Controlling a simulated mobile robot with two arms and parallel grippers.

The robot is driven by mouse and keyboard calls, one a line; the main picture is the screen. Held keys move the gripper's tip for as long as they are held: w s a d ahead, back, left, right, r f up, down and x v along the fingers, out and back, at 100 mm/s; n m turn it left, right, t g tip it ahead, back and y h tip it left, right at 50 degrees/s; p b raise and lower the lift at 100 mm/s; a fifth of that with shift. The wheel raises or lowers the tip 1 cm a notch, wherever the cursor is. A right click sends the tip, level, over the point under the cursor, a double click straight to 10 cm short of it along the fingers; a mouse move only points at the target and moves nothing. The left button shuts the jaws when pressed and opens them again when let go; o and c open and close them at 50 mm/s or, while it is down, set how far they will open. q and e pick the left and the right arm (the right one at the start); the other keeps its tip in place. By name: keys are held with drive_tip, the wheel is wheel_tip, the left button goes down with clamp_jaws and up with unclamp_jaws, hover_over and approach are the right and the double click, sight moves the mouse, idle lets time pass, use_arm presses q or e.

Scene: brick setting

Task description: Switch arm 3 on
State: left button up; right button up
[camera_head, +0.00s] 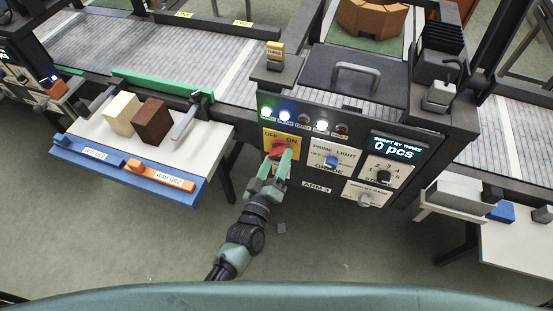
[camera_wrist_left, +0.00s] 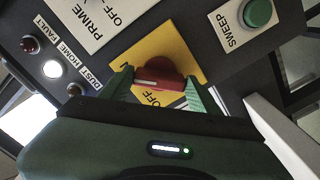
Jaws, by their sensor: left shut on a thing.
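The red rotary switch (camera_head: 278,149) sits on a yellow OFF/ON plate (camera_head: 298,142) on the dark panel above the label ARM 3 (camera_head: 317,185). My left gripper (camera_head: 276,160) is shut on this switch, coming from below. In the left wrist view the switch (camera_wrist_left: 160,72) stands between the two green fingertips (camera_wrist_left: 160,88), with a white mark on its handle. I cannot tell exactly which word the handle points to. My right gripper is not in view.
Indicator lamps line the panel: green (camera_head: 266,113), blue (camera_head: 284,115) and white (camera_head: 321,125) are lit, two reddish ones dark. A blue prime-light knob (camera_head: 331,162), a black dial (camera_head: 384,175) and a grey knob (camera_head: 364,200) are near. A green SWEEP button (camera_wrist_left: 258,12) is close.

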use_arm(q)
drive_tip(key=shift+f, duration=0.1)
idle(0.4)
drive_tip(key=o, duration=1.4)
drive_tip(key=b+v, duration=0.1)
drive_tip(key=v, duration=0.7)
drive_tip(key=shift+b, duration=0.3)
